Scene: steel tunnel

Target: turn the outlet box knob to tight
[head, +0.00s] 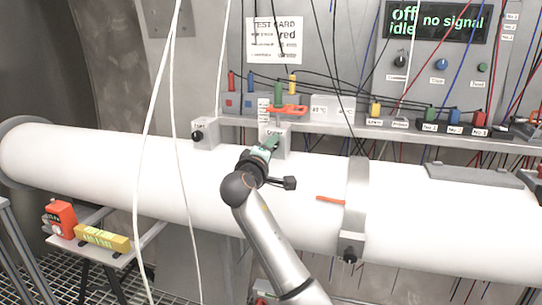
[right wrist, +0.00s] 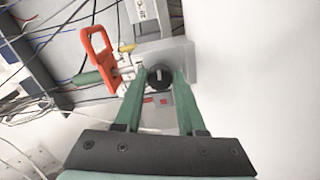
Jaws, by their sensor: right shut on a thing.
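The outlet box (head: 281,152) is a small grey box on top of the white pipe, with a partly hidden label on its front. Its round black knob (right wrist: 158,78) has a pale mark across it and shows between my fingertips in the right wrist view. In the head view my gripper hides the knob. My right gripper (head: 268,147) reaches the box from the front, and its green fingers are closed on the knob. The right gripper also shows in the right wrist view (right wrist: 160,82). My left gripper is not in view.
Another grey box with a black knob (head: 197,136) sits to the left. White cables (head: 180,150) hang in front of the pipe. A metal clamp band (head: 355,200) circles the pipe at right.

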